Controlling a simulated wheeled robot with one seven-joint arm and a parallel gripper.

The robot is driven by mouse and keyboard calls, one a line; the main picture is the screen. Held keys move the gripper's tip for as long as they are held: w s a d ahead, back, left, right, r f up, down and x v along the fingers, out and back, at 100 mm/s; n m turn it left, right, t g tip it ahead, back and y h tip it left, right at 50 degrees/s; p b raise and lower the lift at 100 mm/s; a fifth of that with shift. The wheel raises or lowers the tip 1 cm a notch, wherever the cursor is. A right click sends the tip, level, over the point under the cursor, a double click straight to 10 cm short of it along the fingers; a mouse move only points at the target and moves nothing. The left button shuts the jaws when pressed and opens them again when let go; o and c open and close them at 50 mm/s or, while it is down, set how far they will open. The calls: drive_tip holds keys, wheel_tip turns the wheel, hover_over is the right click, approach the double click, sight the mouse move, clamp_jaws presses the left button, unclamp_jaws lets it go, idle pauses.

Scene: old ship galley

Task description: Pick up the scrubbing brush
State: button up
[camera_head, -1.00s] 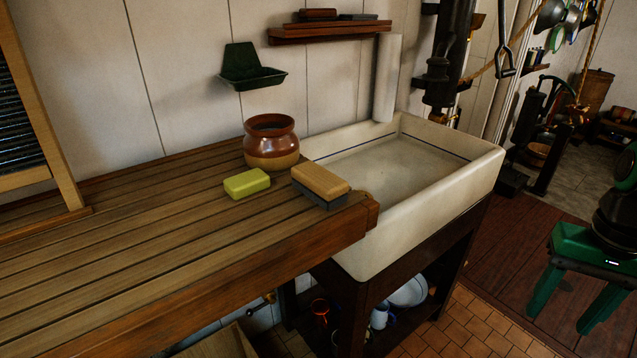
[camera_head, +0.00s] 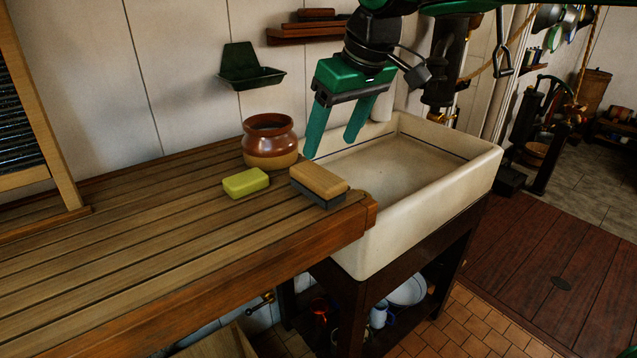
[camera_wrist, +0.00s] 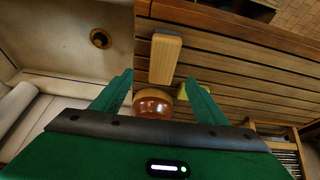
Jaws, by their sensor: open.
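The scrubbing brush (camera_head: 319,182) has a tan wooden back and dark bristles below. It lies bristles down on the slatted wooden counter (camera_head: 130,245), near the end beside the sink. My gripper (camera_head: 331,147) has green fingers, spread apart and empty. In the head view it hangs above and behind the brush, near the sink's left edge. In the wrist view my gripper (camera_wrist: 161,78) shows both fingers, with nothing held between them.
A yellow-green block (camera_head: 246,183) lies just left of the brush. A brown glazed pot (camera_head: 270,142) stands behind them, close to my fingers. The white sink (camera_head: 425,205) is to the right. A green wall dish (camera_head: 248,70) hangs above.

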sight(319, 173)
drive_tip(key=x, duration=1)
drive_tip(key=shift+a+f, duration=0.1)
drive_tip(key=shift+a, duration=0.2)
drive_tip(key=shift+f, duration=0.1)
drive_tip(key=shift+f, duration=0.2)
idle(0.4)
drive_tip(key=c, duration=1.2)
